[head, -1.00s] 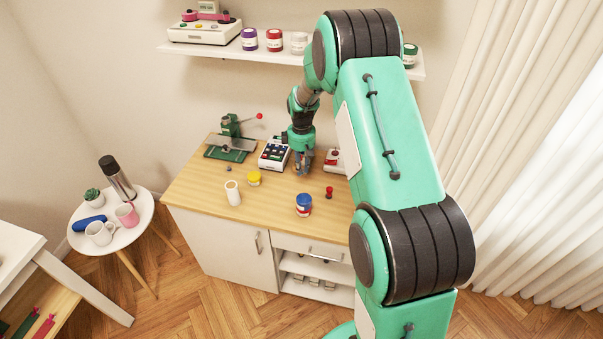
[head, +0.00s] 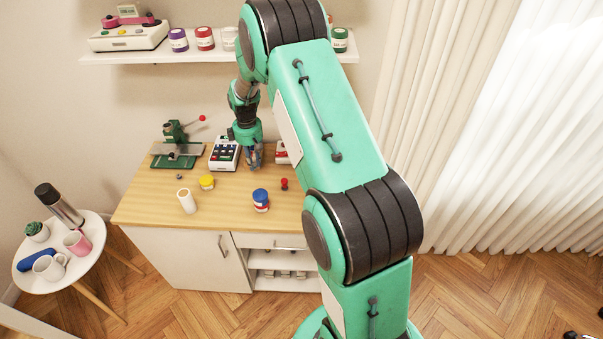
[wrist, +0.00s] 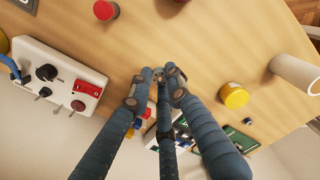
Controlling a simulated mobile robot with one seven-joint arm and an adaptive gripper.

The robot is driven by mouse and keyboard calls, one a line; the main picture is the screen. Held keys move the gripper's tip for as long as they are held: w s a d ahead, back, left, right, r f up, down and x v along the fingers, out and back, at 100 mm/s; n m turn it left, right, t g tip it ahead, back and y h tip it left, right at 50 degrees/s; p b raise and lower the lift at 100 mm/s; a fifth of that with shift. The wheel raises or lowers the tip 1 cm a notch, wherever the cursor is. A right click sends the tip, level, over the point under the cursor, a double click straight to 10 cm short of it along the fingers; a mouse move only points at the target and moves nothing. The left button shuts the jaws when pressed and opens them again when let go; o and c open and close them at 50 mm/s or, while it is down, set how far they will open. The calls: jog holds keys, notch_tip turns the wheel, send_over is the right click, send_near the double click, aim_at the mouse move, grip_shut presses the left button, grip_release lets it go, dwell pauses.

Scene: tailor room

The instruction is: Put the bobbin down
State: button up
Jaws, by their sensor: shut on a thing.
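My gripper (head: 255,160) is low over the back of the wooden worktop, just right of the white button box, with its fingers pointing down. In the wrist view its fingers (wrist: 162,76) are drawn together around a small greyish thing, the bobbin (wrist: 158,71), mostly hidden by the fingertips. The bobbin cannot be made out in the head view. I cannot tell whether it touches the worktop (head: 150,208). Another small grey round thing (head: 179,176) lies on the worktop's left part.
Around the gripper stand a white button box (head: 224,154), a white box with red parts (wrist: 60,75), a red knob-shaped piece (head: 284,184), a yellow pot (head: 206,182), a white cylinder (head: 187,201) and a blue-lidded jar (head: 261,201). A green press (head: 178,150) stands back left. The front left worktop is clear.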

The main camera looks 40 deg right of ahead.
jog(key=s+d+f+m, duration=0.1)
jog(key=s+d, duration=0.3)
jog(key=s, duration=0.5)
jog(key=s+d+f+m, duration=0.2)
jog(key=s+d+m, duration=0.1)
jog(key=s, duration=0.7)
jog(key=s+d+f+m, duration=0.1)
jog(key=s+d, duration=0.4)
jog(key=s, duration=0.5)
jog(key=shift+s+d+f+m, duration=0.25)
jog(key=shift+d+m, duration=0.15)
jog(key=shift+m, duration=0.2)
jog(key=w+d, duration=0.3)
jog(key=w, duration=0.1)
jog(key=w+d+f+b, duration=0.1)
jog(key=w+d, duration=0.2)
jog(key=w+d+b, duration=0.1)
jog(key=w+d, duration=0.3)
jog(key=shift+w+f, duration=0.15)
jog(key=shift+w, duration=0.15)
jog(key=shift+w+d+b, duration=0.15)
jog(key=shift+w+b, duration=0.1)
jog(key=shift+b, duration=0.05)
jog(key=shift+f+b, duration=0.5)
jog(key=shift+f, duration=1.3)
jog(key=shift+f, duration=0.1)
